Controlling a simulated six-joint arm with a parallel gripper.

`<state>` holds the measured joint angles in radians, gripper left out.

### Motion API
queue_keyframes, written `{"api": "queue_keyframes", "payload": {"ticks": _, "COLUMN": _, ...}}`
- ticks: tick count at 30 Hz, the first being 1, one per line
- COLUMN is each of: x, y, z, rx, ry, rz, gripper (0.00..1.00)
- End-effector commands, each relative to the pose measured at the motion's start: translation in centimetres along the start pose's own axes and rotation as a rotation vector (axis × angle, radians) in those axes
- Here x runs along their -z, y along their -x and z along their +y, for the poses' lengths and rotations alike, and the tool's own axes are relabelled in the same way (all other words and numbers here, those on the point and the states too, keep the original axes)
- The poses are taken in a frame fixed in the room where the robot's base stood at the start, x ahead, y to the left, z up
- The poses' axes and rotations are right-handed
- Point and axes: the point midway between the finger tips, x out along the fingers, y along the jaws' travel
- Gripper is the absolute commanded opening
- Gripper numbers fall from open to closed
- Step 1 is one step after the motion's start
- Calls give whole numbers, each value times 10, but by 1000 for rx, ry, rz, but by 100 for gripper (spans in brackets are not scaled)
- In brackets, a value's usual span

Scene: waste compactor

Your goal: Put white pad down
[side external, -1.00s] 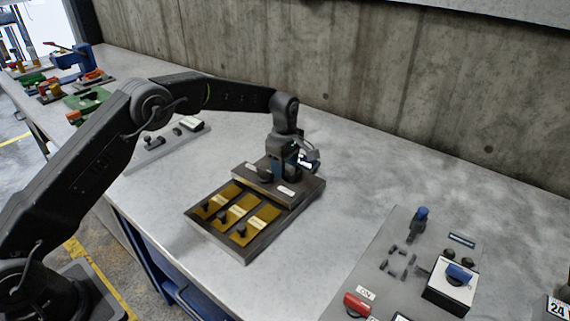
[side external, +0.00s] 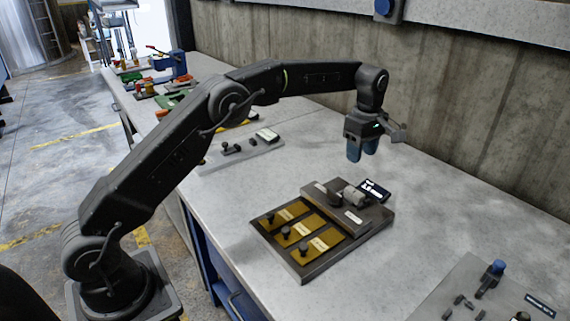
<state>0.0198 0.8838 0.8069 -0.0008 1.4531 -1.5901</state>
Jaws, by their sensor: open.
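A dark gauge block (side external: 381,213) stands on the bench, with a small lit display (side external: 373,190) at its back. A small pale, rounded piece that may be the white pad (side external: 353,196) sits on the block, between a dark round part (side external: 335,199) and the display. Its exact shape and seating are too small to tell. My gripper (side external: 362,156) is open, above and behind the block, with its blue fingers pointing down. It is clear of the pale piece and nothing shows between the fingers.
A tray (side external: 305,275) with three brass plates and black knobs joins the block's front. A grey board (side external: 235,158) with small parts lies to the left, and a control panel (side external: 440,300) at the lower right. The concrete wall (side external: 470,110) rises behind. Bare bench lies right of the block.

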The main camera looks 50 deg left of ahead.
Motion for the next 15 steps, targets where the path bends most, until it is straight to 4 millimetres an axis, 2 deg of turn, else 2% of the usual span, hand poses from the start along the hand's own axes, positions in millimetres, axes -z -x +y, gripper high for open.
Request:
{"api": "queue_keyframes", "payload": {"ticks": 4, "x": 0, "y": 13, "z": -6, "rx": -17, "ry": -38, "rz": 0, "gripper": 51}}
{"api": "queue_keyframes", "payload": {"ticks": 8, "x": 2, "y": 48, "z": -29, "rx": -61, "ry": -167, "rz": 4, "gripper": 51}}
{"api": "queue_keyframes", "payload": {"ticks": 12, "x": 4, "y": 90, "z": -74, "rx": -126, "ry": -377, "rz": 22, "gripper": 51}}
{"api": "queue_keyframes", "payload": {"ticks": 15, "x": 6, "y": 113, "z": -112, "rx": -173, "ry": -532, "rz": 45, "gripper": 51}}
